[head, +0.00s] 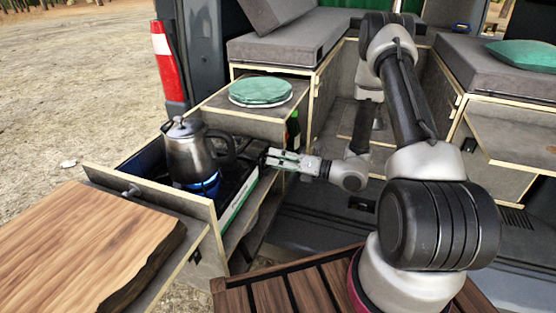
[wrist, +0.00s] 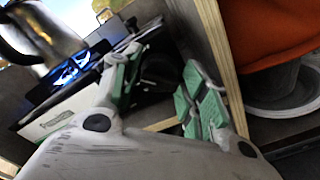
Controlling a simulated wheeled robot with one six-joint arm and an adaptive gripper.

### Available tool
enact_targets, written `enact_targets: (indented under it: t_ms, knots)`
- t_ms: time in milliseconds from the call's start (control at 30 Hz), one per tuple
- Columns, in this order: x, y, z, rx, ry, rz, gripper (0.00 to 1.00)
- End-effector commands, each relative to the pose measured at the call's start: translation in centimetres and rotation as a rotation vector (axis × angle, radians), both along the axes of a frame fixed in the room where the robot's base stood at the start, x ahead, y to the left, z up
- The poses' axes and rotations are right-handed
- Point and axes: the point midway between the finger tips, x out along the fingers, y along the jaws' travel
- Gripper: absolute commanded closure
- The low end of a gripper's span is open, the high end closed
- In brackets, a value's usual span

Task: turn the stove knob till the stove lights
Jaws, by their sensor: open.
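The stove (head: 238,204) sits in the pulled-out drawer, and its pale front panel also shows in the wrist view (wrist: 62,116). A blue flame (head: 207,186) burns under the metal kettle (head: 186,152); the flame shows in the wrist view too (wrist: 72,70). My gripper (head: 272,158) is at the stove's right end. In the wrist view its green-padded fingers (wrist: 161,70) are spread apart. A dark rounded part, which looks like the stove knob (wrist: 158,72), shows between them. I cannot tell whether the fingers touch it. The knob is not clear in the head view.
A wooden board (head: 95,245) is at the front left. A wooden panel edge (wrist: 222,60) runs close to the right finger, with an orange item (wrist: 275,30) beyond it.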

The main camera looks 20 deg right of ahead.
Motion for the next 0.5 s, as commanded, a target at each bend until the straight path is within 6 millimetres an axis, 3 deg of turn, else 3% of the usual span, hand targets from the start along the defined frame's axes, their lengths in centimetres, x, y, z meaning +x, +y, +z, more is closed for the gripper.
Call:
enact_targets:
  t_ms: [200,367,500]
  knots:
    - [0.04,0.04,-0.01,0.0,0.0,0.0,0.56]
    - [0.03,0.03,-0.01,-0.001,-0.001,0.0,0.85]
    - [0.02,0.02,-0.01,-0.001,-0.001,0.0,0.89]
